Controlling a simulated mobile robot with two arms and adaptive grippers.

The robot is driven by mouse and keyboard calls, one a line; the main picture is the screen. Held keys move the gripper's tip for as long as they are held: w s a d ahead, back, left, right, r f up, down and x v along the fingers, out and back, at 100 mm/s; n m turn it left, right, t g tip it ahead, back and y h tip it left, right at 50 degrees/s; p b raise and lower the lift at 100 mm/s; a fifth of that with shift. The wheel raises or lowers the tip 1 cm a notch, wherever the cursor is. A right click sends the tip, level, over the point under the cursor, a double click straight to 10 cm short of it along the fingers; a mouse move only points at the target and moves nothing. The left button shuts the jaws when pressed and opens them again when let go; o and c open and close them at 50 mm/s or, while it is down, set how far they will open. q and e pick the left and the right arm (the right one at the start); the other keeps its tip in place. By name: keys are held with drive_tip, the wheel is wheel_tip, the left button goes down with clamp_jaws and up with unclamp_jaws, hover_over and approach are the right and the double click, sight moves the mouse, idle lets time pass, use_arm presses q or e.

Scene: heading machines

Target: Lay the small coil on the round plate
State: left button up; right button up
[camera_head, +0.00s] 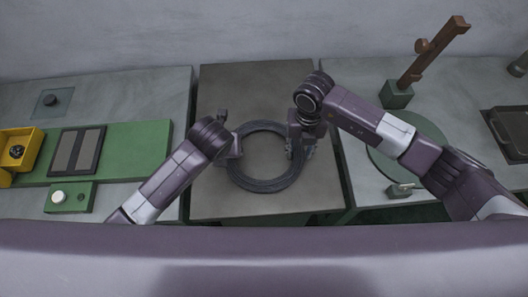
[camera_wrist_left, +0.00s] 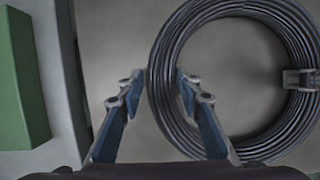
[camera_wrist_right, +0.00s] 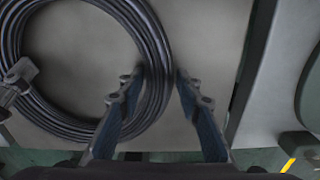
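The coil (camera_head: 236,178), a dark ring of wound wire, lies flat on the middle grey table. The green round plate (camera_head: 383,160) is on the right bench, partly hidden under my right arm. My left gripper (camera_wrist_left: 158,90) is open at the coil's left side, one finger outside the ring and one inside it. My right gripper (camera_wrist_right: 158,88) is open at the coil's right side, likewise with a finger on each side of the wire band. I cannot tell whether the fingers touch the wire. Both fingertip pairs are hard to make out in the head view.
The middle table (camera_head: 290,85) is otherwise bare. A brown post on a green base (camera_head: 396,95) stands behind the plate, and a dark tray (camera_head: 510,128) lies further right. The left bench holds a green board (camera_head: 115,175) and a yellow bin (camera_head: 32,150). Narrow gaps separate the tables.

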use_arm(q)
clamp_jaws()
use_arm(e)
clamp_jaws()
use_arm(q)
drive_tip(key=shift+w+r, duration=0.15)
drive_tip(key=shift+r, duration=0.05)
use_arm(e)
drive_tip(key=shift+w+r, duration=0.15)
